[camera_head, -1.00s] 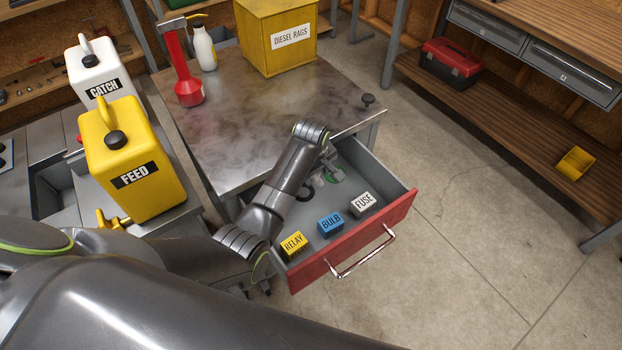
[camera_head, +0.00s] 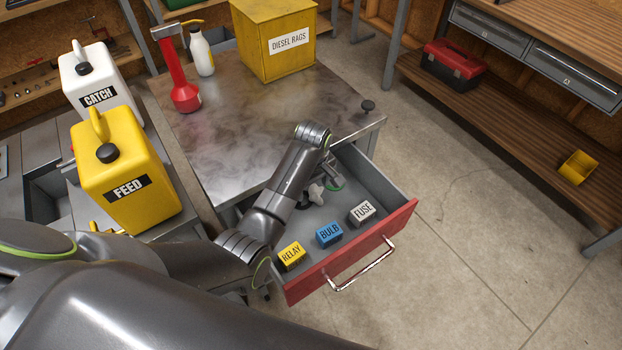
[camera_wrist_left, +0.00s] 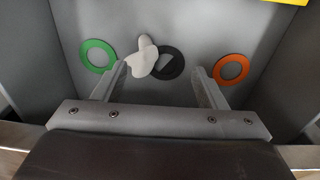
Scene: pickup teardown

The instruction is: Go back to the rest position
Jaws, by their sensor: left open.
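My left gripper (camera_wrist_left: 161,70) is open over the floor of the pulled-out drawer (camera_head: 372,250). In the head view my left forearm reaches over the drawer's left side and hides most of the gripper. A small pale lobed piece (camera_wrist_left: 142,57) is seen between the fingertips, close to the left one; I cannot tell whether they touch. It also shows in the head view (camera_head: 316,194). Green (camera_wrist_left: 97,56), black (camera_wrist_left: 170,65) and orange (camera_wrist_left: 231,69) rings mark the drawer floor; the pale piece partly overlaps the black one. My right gripper is not in view.
Relay (camera_head: 291,256), bulb (camera_head: 329,234) and fuse (camera_head: 362,213) boxes stand along the drawer front. Feed (camera_head: 128,175) and catch (camera_head: 98,85) jugs stand left.

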